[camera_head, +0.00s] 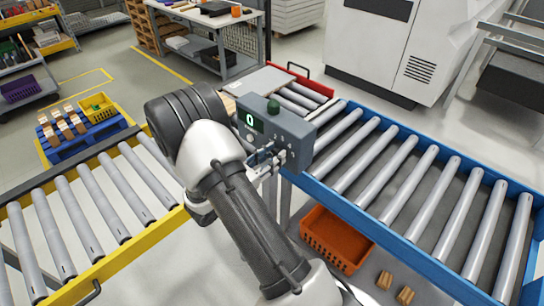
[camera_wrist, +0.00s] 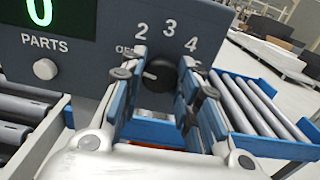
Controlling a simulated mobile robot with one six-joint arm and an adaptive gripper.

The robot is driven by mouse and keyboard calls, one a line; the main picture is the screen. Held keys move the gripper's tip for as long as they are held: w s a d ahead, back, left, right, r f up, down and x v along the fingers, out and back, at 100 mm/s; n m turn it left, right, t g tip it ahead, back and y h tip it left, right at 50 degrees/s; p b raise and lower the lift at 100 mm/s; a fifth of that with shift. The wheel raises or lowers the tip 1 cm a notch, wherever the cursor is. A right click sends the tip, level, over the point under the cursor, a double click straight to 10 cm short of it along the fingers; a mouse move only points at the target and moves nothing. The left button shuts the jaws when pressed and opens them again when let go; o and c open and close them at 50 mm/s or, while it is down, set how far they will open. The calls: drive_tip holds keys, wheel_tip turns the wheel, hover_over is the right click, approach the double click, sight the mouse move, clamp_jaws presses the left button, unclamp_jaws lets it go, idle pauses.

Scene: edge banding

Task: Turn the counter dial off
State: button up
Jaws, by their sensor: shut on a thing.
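The grey counter box (camera_head: 300,150) stands between the conveyors and shows a green 0 on its display (camera_head: 250,120). In the wrist view its panel (camera_wrist: 85,15) carries the word PARTS, a white button, and the numbers 2, 3 and 4 around a black dial (camera_wrist: 160,72). A label at the dial's left, partly hidden by a finger, seems to read OFF. A white mark on the dial points left, towards that label. My gripper (camera_wrist: 164,84) is shut on the dial, one finger on each side. My gripper also shows at the panel in the head view (camera_head: 264,163).
A blue-framed roller conveyor (camera_head: 400,205) runs right of the box and a yellow-framed one (camera_head: 105,265) lies left. An orange crate (camera_head: 335,240) and wooden pieces are on the floor below. A white machine (camera_head: 395,45) stands behind.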

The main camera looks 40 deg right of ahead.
drive_tip(key=o, duration=1.1)
drive_tip(key=a, duration=0.8)
drive_tip(key=s+a, duration=0.1)
drive_tip(key=a, duration=0.3)
